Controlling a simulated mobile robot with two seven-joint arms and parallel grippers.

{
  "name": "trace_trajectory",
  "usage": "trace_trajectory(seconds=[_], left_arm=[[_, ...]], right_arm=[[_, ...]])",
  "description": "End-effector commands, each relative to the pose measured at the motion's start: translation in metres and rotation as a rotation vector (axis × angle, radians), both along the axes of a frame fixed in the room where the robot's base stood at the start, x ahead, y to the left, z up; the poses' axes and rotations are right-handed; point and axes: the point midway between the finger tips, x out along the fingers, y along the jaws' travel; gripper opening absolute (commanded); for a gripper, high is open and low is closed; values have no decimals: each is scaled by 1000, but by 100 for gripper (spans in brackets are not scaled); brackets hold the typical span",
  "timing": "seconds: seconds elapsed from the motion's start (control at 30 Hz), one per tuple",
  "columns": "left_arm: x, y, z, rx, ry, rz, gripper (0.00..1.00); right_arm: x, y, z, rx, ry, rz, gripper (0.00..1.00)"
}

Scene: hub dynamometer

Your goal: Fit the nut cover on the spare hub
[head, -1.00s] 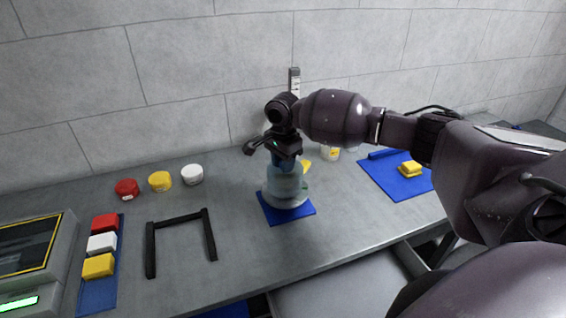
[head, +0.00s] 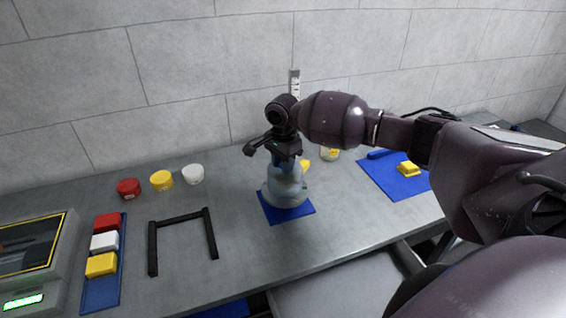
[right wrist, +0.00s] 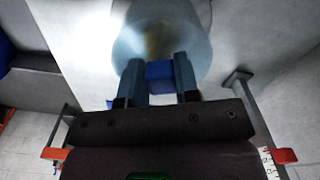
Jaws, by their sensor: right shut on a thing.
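The spare hub (head: 287,192), a pale blue-grey rounded body, stands on a blue mat (head: 270,215) near the middle of the bench. My right gripper (head: 284,160) is directly over it, pointing down. In the right wrist view, my right gripper (right wrist: 159,75) is shut on a small blue piece (right wrist: 160,70), which looks like the nut cover. The round pale hub (right wrist: 150,40) shows blurred just beyond the fingertips. I cannot tell whether the cover touches or sits on the hub; the fingers hide the join. My left gripper is not in view.
Red (head: 129,188), yellow (head: 161,181) and white (head: 193,174) round pots stand at the back left. A black frame (head: 181,217) lies left of the hub. A display unit (head: 35,255) stands far left.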

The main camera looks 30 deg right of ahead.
Motion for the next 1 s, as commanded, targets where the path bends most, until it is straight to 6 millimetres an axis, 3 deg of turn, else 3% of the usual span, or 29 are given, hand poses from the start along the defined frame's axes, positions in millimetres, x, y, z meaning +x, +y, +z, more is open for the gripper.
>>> trace_trajectory(seconds=[0.83, 0.87, 0.9, 1.0], left_arm=[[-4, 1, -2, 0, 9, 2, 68], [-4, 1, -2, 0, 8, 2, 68], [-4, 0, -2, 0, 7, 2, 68], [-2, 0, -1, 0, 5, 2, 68]], right_arm=[[0, 0, -11, 0, 0, 0, 5], [0, 0, -11, 0, -1, 0, 32], [0, 0, -11, 0, -1, 0, 38], [0, 0, -11, 0, -1, 0, 40]])
